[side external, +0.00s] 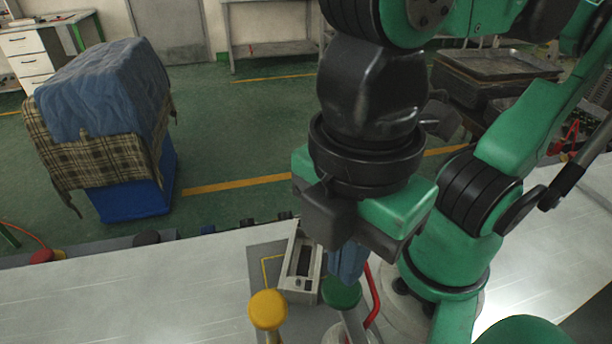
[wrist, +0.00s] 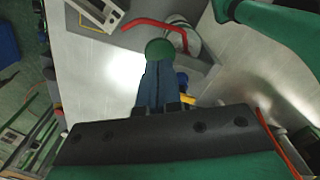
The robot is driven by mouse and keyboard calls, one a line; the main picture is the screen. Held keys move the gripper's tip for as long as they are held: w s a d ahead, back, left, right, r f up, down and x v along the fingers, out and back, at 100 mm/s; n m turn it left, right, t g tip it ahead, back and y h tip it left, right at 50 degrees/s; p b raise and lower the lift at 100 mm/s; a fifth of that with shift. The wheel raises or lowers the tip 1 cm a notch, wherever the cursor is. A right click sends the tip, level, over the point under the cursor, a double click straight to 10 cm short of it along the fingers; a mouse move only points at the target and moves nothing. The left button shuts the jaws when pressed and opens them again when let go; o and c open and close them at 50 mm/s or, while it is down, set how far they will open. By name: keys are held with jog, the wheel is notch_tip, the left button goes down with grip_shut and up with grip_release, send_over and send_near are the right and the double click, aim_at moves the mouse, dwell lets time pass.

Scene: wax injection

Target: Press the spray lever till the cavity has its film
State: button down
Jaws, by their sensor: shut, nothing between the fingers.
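My gripper (side external: 346,270) points down with its blue fingers shut together and empty. Its fingertips are at a round green knob (side external: 341,292), touching it or just above it; I cannot tell which. In the wrist view the shut fingers (wrist: 157,68) end right at the green knob (wrist: 159,48). A pale box-like block (side external: 300,264) with a dark rectangular opening stands just left of the fingers, and part of it shows in the wrist view (wrist: 97,14). I cannot make out any film inside it. Which part is the spray lever is not clearly marked.
A yellow knob (side external: 268,309) stands left of the green one. A bent red bar (side external: 372,297) rises close on the right; it also shows in the wrist view (wrist: 150,24), by a grey cylinder (wrist: 181,38). The pale bench (side external: 130,297) is clear at left.

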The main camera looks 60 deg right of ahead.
aim_at(343, 288)
jog(key=shift+f, duration=1.6)
jog(key=shift+r, duration=3.2)
jog(key=shift+f, duration=1.55)
jog(key=shift+f, duration=0.1)
jog(key=shift+f, duration=1.5)
jog(key=shift+r, duration=3.15)
